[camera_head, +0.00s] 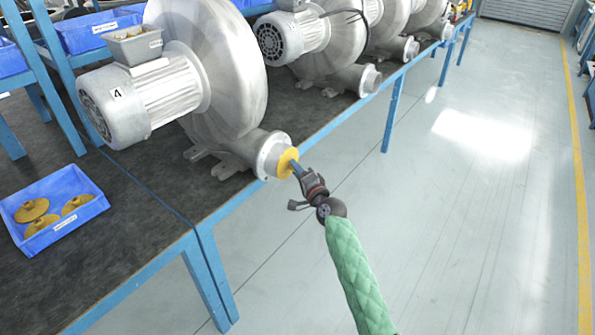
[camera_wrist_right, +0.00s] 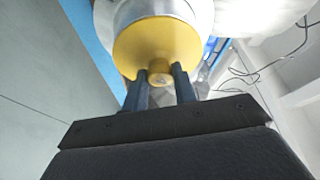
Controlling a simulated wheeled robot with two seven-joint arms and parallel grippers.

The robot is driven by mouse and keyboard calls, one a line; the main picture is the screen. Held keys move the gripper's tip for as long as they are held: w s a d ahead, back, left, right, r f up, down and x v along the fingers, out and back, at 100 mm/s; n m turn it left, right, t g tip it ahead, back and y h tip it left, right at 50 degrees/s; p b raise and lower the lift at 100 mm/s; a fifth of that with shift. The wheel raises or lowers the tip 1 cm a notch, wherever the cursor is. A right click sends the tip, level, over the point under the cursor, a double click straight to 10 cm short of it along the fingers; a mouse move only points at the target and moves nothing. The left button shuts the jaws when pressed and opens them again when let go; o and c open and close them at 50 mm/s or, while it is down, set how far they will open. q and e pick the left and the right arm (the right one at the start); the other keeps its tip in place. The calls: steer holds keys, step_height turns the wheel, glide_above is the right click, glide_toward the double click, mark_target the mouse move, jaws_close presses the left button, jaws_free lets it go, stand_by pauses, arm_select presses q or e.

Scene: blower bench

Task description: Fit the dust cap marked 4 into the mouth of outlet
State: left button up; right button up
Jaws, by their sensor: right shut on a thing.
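My right gripper (camera_head: 296,169) is shut on the cap's small knob. In the right wrist view the cap (camera_wrist_right: 160,50) faces the gripper fingers (camera_wrist_right: 160,80) and covers the outlet (camera_wrist_right: 152,10) behind it. Whether the cap is seated inside the mouth or only against it, I cannot tell. No number on the cap is readable. My left gripper is out of view.
A blue bin (camera_head: 52,208) with several yellow caps lies on the dark bench (camera_head: 130,260) at left. A grey box (camera_head: 135,45) sits on the near motor. More blowers (camera_head: 325,40) line the bench behind. The floor (camera_head: 470,220) at right is clear.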

steer(key=o, duration=1)
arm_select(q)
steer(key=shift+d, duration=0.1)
arm_select(e)
steer(key=shift+o, duration=0.2)
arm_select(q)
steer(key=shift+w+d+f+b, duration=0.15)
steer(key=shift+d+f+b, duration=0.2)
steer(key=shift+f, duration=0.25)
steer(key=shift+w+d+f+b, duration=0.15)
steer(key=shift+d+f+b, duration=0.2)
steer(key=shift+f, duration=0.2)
arm_select(e)
steer(key=v, duration=0.7)
steer(key=shift+s+d, duration=0.2)
steer(key=shift+s, duration=0.15)
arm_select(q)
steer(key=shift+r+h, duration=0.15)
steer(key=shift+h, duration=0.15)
